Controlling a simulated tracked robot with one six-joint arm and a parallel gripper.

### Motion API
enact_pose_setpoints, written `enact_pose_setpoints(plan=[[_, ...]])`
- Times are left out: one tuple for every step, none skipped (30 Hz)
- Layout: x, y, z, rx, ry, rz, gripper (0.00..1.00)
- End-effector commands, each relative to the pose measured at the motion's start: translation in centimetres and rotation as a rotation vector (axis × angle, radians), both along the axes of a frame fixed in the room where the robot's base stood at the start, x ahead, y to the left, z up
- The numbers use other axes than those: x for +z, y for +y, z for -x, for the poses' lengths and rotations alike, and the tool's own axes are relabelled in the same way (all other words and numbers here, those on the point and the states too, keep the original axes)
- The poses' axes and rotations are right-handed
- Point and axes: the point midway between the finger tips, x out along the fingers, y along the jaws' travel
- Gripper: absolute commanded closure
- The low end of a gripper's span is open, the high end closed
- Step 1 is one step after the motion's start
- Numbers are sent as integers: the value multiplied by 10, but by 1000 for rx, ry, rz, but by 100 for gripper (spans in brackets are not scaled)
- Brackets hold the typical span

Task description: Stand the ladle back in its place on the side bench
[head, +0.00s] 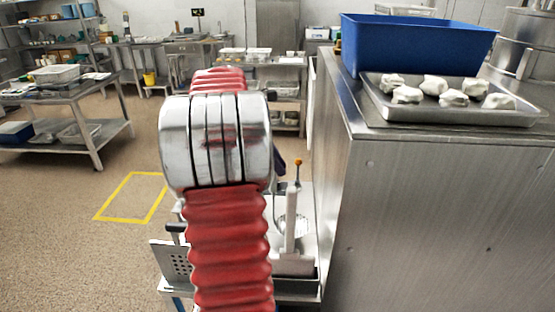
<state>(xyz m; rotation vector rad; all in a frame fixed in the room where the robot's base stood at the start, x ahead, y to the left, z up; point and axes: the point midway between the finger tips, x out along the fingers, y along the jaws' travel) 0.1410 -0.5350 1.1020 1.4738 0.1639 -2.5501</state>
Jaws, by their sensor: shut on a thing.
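My gripper is not visible; my red, ribbed arm with its shiny metal joint fills the middle of the head view and hides what lies behind it. A low metal side bench (298,287) shows partly behind and right of my arm. On it stands an upright whitish post (291,220) with a thin stem and an orange tip above it. A rounded, pale metallic shape beside the post may be part of the ladle; I cannot tell for sure. Whether the ladle is held is hidden.
A tall steel counter (425,210) stands close on the right, with a blue bin (415,50) and a tray (375,100) of several pale lumps. A perforated panel (177,262) shows left of my arm. Open floor with a yellow outline (104,205) lies left.

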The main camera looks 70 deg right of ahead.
Motion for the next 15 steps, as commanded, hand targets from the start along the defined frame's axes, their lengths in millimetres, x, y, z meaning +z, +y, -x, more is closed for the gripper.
enact_pose_setpoints(plan=[[-3, 0, 0, 0, 0, 0, 100], [-4, 0, 0, 1, 0, 0, 100], [-6, 0, 0, 1, 0, 0, 100], [-8, 0, 0, 1, 0, 0, 100], [-9, 0, 0, 1, 0, 0, 100], [-11, 0, 0, 1, 0, 0, 100], [-13, 0, 0, 0, 0, -1, 100], [-14, 0, 0, 0, 0, -1, 100], [-16, 0, 0, 0, 0, -1, 100], [-17, 0, 0, 1, 0, 0, 100], [-19, 0, 0, 0, 0, 0, 100], [-21, 0, 0, 0, 0, 0, 100], [-22, 0, 0, 0, 0, 0, 100], [-23, 0, 0, 0, 0, 0, 100], [-25, 0, 0, 0, 0, 0, 100]])
